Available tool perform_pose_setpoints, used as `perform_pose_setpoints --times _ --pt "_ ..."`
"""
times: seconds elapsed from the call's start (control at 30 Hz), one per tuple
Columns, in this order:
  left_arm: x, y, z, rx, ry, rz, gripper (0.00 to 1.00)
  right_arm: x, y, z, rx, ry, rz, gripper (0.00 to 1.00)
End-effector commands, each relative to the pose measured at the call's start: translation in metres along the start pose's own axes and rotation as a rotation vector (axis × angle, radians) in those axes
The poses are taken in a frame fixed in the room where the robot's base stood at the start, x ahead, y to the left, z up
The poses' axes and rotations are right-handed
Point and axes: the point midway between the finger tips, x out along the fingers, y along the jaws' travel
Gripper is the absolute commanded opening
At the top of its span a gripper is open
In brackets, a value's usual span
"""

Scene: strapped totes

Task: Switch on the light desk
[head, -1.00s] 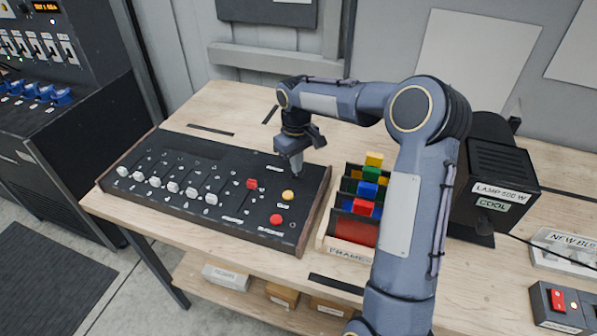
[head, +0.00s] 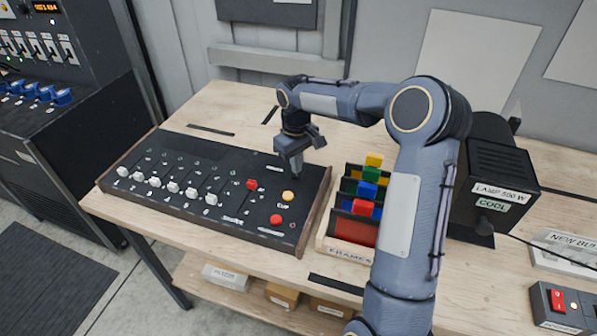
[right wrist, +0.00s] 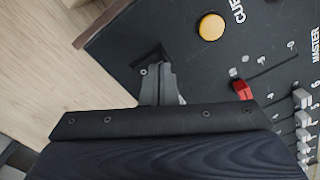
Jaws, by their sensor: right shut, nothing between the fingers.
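The light desk (head: 190,200) is a black console with wooden end cheeks on the wooden table. It has a row of white-capped faders, a red-capped fader (head: 252,184), a yellow button (head: 288,196) and a red button (head: 276,219). My right gripper (head: 297,176) is shut and empty, pointing down at the desk's back right corner, behind the yellow button. In the right wrist view its fingertips (right wrist: 160,72) are close over the black panel beside a dark patch; I cannot tell whether they touch. They hide what lies under them. My left gripper is not in view.
A rack of coloured frames (head: 350,240) stands just right of the desk, near my right arm. Another control console (head: 50,90) stands at left.

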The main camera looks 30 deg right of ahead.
Motion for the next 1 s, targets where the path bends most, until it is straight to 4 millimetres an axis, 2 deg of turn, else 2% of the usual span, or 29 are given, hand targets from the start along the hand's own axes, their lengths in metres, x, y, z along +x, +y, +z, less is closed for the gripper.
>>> perform_pose_setpoints --times 1.0 --pt "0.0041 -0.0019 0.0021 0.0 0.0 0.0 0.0 0.0074 -0.0002 -0.0001 0.0 0.0 0.0 0.0"
